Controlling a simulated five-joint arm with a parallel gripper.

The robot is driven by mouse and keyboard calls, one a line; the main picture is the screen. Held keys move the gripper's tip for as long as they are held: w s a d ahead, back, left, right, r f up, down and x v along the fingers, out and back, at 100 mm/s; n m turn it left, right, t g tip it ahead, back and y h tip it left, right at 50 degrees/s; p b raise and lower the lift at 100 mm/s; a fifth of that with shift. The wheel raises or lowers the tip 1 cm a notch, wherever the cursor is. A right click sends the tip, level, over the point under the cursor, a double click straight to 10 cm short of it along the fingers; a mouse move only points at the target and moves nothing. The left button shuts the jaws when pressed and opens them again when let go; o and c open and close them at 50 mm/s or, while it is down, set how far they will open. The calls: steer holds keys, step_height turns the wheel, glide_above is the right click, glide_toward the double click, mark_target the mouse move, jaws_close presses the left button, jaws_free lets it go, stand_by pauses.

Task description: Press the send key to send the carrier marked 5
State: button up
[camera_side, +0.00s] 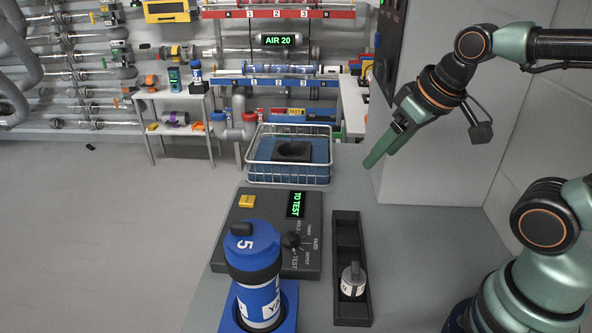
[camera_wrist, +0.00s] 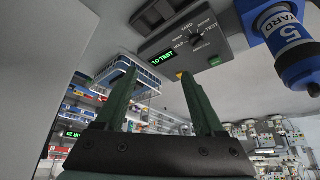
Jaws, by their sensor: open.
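The blue carrier marked 5 (camera_side: 255,265) stands upright in a blue holder (camera_side: 288,302) at the front; it also shows in the wrist view (camera_wrist: 284,35). Behind it lies a dark control panel (camera_side: 270,215) with a knob (camera_side: 291,240) and a green display reading TO TEST (camera_side: 296,205). A yellow key (camera_side: 247,201) sits at the panel's far left. The wrist view also shows a small green patch (camera_wrist: 215,62) on the panel; I cannot tell which is the send key. My gripper (camera_side: 370,163) is open and empty, raised right of and beyond the panel.
A wire basket (camera_side: 290,182) with a dark ring-shaped insert stands behind the panel. A black tray (camera_side: 345,225) holding a small grey-and-white piece lies right of the panel. Pipe racks and shelves line the back. The space above the panel is clear.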

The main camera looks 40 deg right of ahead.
jaws_close()
stand_by(1.6)
